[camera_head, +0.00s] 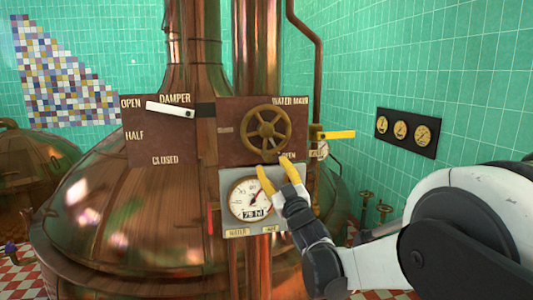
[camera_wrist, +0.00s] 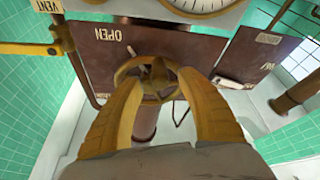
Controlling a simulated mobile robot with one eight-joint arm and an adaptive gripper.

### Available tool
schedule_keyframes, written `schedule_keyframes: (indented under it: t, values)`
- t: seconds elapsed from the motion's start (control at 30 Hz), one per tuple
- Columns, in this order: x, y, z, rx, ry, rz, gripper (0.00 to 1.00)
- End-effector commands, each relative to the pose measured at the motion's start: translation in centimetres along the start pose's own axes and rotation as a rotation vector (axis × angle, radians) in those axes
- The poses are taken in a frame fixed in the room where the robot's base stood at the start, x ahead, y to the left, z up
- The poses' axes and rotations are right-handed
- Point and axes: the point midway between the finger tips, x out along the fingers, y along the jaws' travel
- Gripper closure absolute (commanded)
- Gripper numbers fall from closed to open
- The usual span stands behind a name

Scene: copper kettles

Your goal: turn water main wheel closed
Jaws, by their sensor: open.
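The water main wheel (camera_head: 267,130) is a brass handwheel with spokes on a dark red-brown panel marked WATER MAIN (camera_head: 228,108). An OPEN label shows near its lower right, partly behind my gripper. My gripper (camera_head: 275,168) has yellow fingers and is just below the wheel in the head view, in front of the gauge panel's top edge. In the wrist view, the picture is upside down and the wheel (camera_wrist: 152,72) shows between and beyond the two spread fingers (camera_wrist: 160,82). The fingers are open and empty; contact with the rim cannot be told.
A damper panel (camera_head: 140,145) with a white lever (camera_head: 170,109) stands to the left. Below the wheel is a gauge panel (camera_head: 248,200). A yellow lever (camera_head: 335,135) juts out at right. A copper kettle (camera_head: 110,215) fills the left; three dials (camera_head: 407,131) hang on the right wall.

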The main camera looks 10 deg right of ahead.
Motion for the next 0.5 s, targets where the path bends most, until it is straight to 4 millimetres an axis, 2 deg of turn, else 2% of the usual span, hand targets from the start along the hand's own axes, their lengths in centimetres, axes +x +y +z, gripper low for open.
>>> schedule_keyframes:
  t: [0.03, 0.2, 0.5]
  values:
    - [1.1, 0.1, -0.2, 0.001, 0.000, 0.000, 0.54]
    - [3.6, 0.1, -0.1, 0.000, 0.000, 0.000, 0.54]
    - [4.7, 0.0, 0.0, 0.001, -0.001, 0.001, 0.54]
